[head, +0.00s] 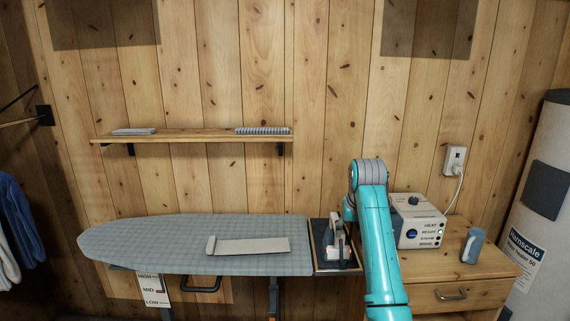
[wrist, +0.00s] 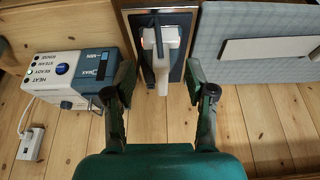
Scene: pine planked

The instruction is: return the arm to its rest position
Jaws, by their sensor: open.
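My gripper (wrist: 160,72) is open, its two fingers spread apart with nothing between them that I can see held. In the wrist view the iron (wrist: 160,45) sits just beyond the fingertips, on its dark rest plate (wrist: 183,22). In the head view the iron (head: 337,246) stands on the rest plate (head: 322,262) at the right end of the ironing board. My teal arm (head: 378,240) rises in front of the cabinet and bends down near the iron, hiding most of my gripper there.
A steam station (head: 408,232) and a grey-blue jug (head: 472,246) stand on the wooden cabinet (head: 490,270). A wall shelf (head: 195,136) holds folded cloths. A white tank (head: 540,180) stands far right.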

